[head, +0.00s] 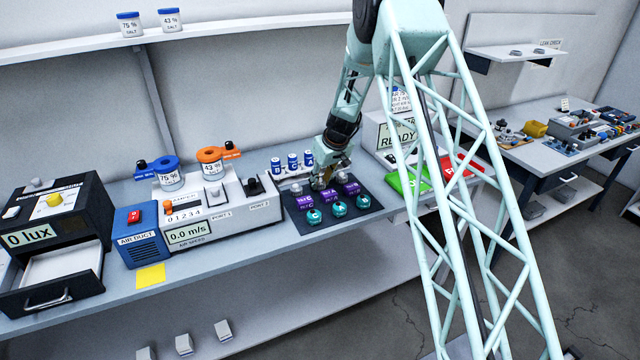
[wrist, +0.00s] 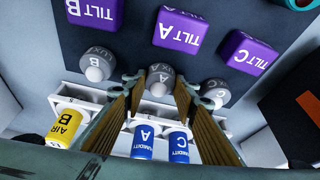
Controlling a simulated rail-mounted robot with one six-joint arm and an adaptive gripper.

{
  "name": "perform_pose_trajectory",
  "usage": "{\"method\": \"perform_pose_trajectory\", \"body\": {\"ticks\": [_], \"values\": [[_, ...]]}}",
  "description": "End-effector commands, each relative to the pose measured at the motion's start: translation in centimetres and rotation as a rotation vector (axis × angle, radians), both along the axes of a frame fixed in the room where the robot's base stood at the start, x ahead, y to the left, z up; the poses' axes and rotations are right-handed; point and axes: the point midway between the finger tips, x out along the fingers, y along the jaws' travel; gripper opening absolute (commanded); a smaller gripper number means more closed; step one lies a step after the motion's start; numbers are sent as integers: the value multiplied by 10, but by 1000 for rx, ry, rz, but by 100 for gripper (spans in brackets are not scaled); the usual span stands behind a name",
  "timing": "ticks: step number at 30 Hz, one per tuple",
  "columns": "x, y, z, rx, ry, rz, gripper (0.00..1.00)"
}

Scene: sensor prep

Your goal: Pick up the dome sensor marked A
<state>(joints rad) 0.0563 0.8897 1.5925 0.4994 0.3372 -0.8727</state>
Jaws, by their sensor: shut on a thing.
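The dome sensor marked A (wrist: 159,88) is a grey body with a pale rounded top, in the middle of the wrist view. My gripper (wrist: 158,80) has one finger on each side of it and is shut on it. In the head view my gripper (head: 321,182) is low over the dark mat (head: 372,207) and hides this sensor. It sits in line with the dome sensors marked B (wrist: 95,68) and C (wrist: 214,93); I cannot tell whether it is clear of the mat.
Purple tilt sensors (wrist: 180,28) stand close by, with teal round sensors (head: 314,217) at the mat's front. Blue humidity sensors (wrist: 142,142) and a yellow air sensor (wrist: 66,121) stand in a white rack beside my fingers. A READY box (head: 392,135) with green and red pads is to the right.

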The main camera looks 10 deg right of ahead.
Motion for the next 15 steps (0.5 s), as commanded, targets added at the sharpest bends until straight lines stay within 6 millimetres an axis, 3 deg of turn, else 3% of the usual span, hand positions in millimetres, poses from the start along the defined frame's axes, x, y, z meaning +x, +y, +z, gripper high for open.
{"method": "perform_pose_trajectory", "body": {"ticks": [8,15], "values": [[0,0,15,0,-1,1,16],[1,0,45,0,-2,1,16]]}}
